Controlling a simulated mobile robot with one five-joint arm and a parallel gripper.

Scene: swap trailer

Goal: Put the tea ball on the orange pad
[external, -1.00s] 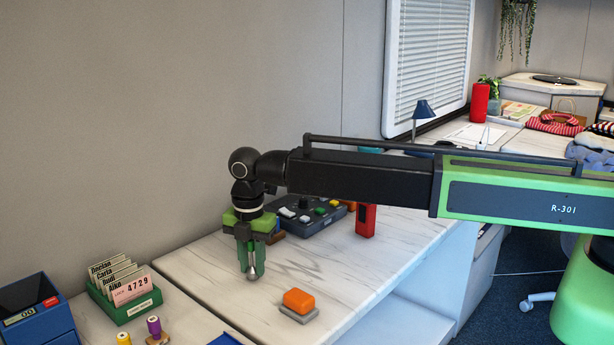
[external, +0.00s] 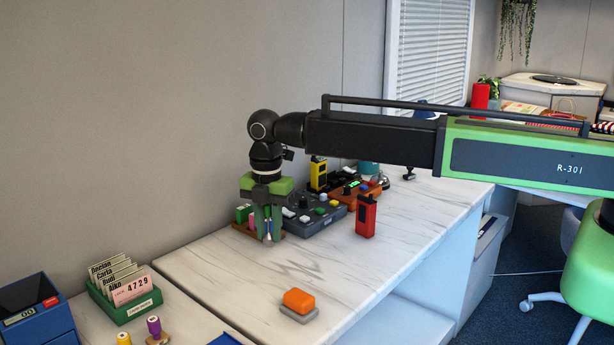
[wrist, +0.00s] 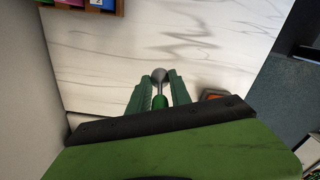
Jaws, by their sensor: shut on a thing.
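My gripper (external: 267,236) points down over the far left part of the white marble desk, shut on the tea ball. In the wrist view the tea ball (wrist: 159,75) is a grey metal ball on a thin stem with a green handle end, held between my green fingers. In the external view it is small and mostly hidden by the fingers. The orange pad (external: 298,301) sits on a grey base near the desk's front edge, below and right of my gripper, with nothing on it. The orange pad is partly visible in the wrist view (wrist: 214,97), beside my gripper body.
A grey control panel (external: 312,216) with coloured buttons and a red handheld device (external: 366,216) stand right of my gripper. A wooden tray (wrist: 110,5) with coloured items lies behind it. A green card holder (external: 125,303) is at left. The desk around the pad is clear.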

